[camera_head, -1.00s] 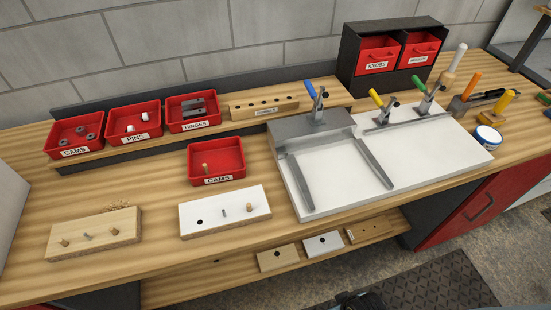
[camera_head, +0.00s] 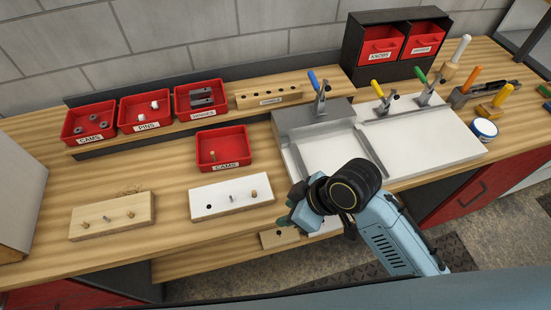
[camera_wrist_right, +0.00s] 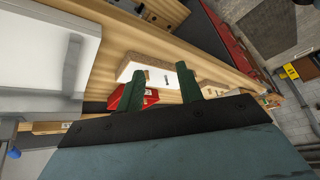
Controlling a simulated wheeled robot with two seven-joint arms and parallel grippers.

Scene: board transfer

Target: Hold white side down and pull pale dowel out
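The white board, the white side (camera_head: 221,203), lies flat on the bench left of my right gripper. In its top are a dark hole on the left, a grey metal pin (camera_head: 231,199) in the middle and a short pale dowel (camera_head: 254,194) standing at the right. My right gripper (camera_head: 287,211), with green fingers, is to the right of the board and apart from it. In the right wrist view, its fingers (camera_wrist_right: 168,84) are spread with nothing between them; the white board (camera_wrist_right: 152,69) shows beyond. My left gripper is out of view.
A bare wood board (camera_head: 112,216) with two dowels and a pin lies to the left. The white fixture (camera_head: 325,152) with clamps is at right. Bench between the two boards is clear.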

